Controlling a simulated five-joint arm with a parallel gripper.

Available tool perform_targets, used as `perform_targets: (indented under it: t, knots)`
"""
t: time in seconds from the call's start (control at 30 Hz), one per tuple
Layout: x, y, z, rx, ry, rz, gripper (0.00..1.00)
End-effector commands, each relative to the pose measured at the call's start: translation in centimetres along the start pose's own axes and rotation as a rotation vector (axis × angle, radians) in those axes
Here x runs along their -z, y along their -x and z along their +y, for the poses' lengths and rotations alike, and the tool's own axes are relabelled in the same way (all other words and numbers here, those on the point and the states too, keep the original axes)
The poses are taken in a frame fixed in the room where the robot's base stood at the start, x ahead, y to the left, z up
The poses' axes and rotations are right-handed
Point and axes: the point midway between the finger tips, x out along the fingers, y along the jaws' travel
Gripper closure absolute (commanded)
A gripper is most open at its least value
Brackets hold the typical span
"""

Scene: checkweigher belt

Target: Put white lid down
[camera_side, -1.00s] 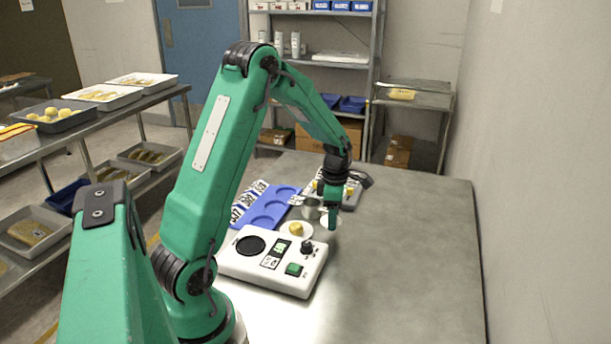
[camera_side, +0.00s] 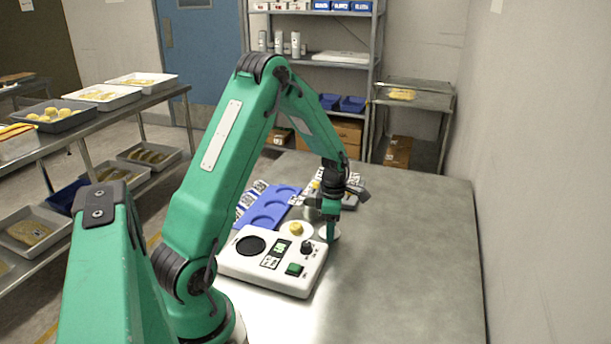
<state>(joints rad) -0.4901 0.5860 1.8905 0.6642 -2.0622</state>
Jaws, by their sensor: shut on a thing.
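The white lid (camera_side: 322,231) is a small pale disc at the fingertips of my gripper (camera_side: 331,235), just right of the back right corner of the white scale unit. My gripper points down and is shut on the lid; a green finger hides the lid's middle. Whether the lid touches the table I cannot tell.
The white scale unit (camera_side: 300,281) with black disc, display and green button stands in front. A white dish with a yellow piece (camera_side: 296,228) sits left of the lid. A grey can (camera_side: 311,213) and the blue tray (camera_side: 247,209) are behind. The table's right side is clear.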

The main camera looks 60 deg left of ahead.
Motion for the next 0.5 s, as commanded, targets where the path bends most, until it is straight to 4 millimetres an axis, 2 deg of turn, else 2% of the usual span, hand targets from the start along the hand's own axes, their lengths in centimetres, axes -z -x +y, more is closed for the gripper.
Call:
perform_targets:
  t: [0.2, 0.23, 0.27, 0.5]
  knots:
    - [0.00, -0.33, -0.01, 0.001, 0.000, 0.000, 0.68]
    - [0.00, -0.29, 0.00, 0.000, 0.000, 0.000, 0.42]
    - [0.00, -0.28, 0.00, 0.000, 0.000, 0.000, 0.38]
    - [0.00, -0.26, 0.00, 0.000, 0.000, 0.000, 0.38]
